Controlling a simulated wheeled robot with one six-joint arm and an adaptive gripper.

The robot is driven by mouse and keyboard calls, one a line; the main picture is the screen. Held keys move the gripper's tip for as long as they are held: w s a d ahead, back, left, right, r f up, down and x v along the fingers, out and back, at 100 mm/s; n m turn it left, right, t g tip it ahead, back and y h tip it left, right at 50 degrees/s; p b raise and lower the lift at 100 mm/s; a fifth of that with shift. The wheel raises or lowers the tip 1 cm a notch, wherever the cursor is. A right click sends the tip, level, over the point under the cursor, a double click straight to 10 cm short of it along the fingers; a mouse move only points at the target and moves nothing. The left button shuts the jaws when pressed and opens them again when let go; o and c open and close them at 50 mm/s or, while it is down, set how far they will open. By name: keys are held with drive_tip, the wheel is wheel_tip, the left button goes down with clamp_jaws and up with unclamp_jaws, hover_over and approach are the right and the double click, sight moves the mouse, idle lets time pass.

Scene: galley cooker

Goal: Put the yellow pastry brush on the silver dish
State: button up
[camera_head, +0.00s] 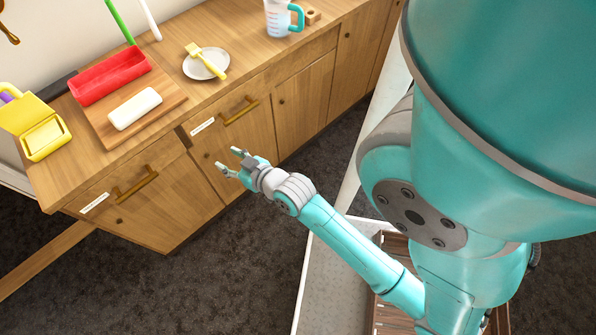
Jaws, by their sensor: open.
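The yellow pastry brush (212,66) lies across the silver dish (190,68) on the wooden counter. Its broad head (193,48) is toward the upper left and its handle reaches over the lower right of the dish. The dish is round and pale grey. My gripper (229,161) is open and empty. It is in front of the cabinet fronts, apart from the brush and the dish, which show higher up in the picture.
An open yellow box (42,137) stands at the far left. A measuring jug (277,20) stands right of the dish. Brass drawer handles (241,111) stick out.

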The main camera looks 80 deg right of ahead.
drive_tip(key=s+a+r+n+t+y, duration=0.1)
drive_tip(key=s+a+r+n+y, duration=0.1)
drive_tip(key=s+a, duration=0.7)
drive_tip(key=s+a+r+n+t+y, duration=0.1)
drive_tip(key=s+a+r+n+y, duration=0.2)
drive_tip(key=s+a, duration=0.6)
drive_tip(key=s+r+y, duration=0.1)
drive_tip(key=s+r, duration=0.1)
drive_tip(key=s, duration=0.1)
drive_tip(key=shift+s, duration=0.25)
drive_tip(key=shift+d+r, duration=0.1)
drive_tip(key=shift+c, duration=0.2)
